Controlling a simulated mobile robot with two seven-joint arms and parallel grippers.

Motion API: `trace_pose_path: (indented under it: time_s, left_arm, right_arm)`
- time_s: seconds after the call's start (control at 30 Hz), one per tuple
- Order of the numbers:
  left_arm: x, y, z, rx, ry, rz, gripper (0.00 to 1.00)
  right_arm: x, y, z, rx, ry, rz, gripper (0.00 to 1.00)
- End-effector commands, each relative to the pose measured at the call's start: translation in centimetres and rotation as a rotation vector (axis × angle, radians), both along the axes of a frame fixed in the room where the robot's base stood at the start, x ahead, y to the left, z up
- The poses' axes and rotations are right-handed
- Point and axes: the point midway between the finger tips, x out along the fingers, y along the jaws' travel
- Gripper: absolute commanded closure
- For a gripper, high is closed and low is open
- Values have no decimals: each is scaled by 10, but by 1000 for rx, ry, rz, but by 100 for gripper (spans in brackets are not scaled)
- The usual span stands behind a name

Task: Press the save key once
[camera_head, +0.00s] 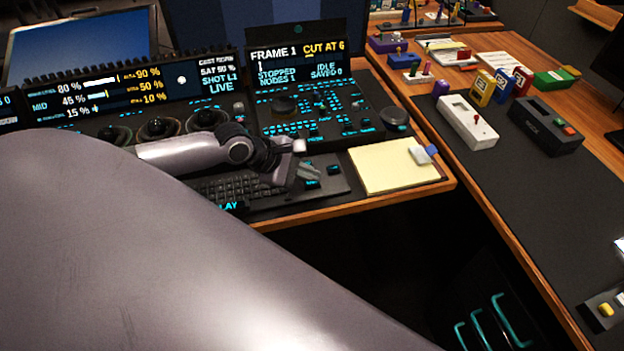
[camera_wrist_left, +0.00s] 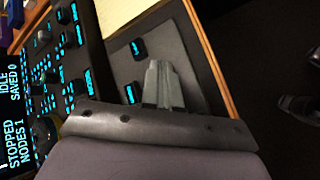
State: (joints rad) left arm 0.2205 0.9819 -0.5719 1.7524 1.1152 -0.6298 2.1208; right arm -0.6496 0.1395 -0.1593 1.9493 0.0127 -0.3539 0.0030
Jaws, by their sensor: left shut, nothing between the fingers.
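The control panel (camera_head: 352,108) has many small keys with cyan labels, and I cannot read which one is the save key. Its screen (camera_head: 297,64) reads "FRAME 1", "STOPPED", "NODES 1", "IDLE" and "SAVED 0". My left gripper (camera_head: 313,173) is shut and empty above the right end of the keyboard unit. Near its fingertips are a dark key (camera_head: 334,170) and another dark key (camera_head: 312,184). In the left wrist view the fingers (camera_wrist_left: 158,68) point towards a dark key (camera_wrist_left: 138,48), with a second key (camera_wrist_left: 131,93) beside them. Contact cannot be told.
A yellow notepad (camera_head: 385,170) lies right of the keyboard (camera_head: 225,188). A row of trackballs (camera_head: 155,128) and another lit screen (camera_head: 130,88) are at left. My arm covers the lower left.

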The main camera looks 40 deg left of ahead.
Motion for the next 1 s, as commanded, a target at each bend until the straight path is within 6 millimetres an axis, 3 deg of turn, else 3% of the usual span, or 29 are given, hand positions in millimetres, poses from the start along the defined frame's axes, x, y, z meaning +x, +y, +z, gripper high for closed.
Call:
trace_pose_path:
  time_s: [1.0]
  left_arm:
    - [0,0,-8,-1,-1,0,100]
  right_arm:
    - [0,0,0,0,0,0,57]
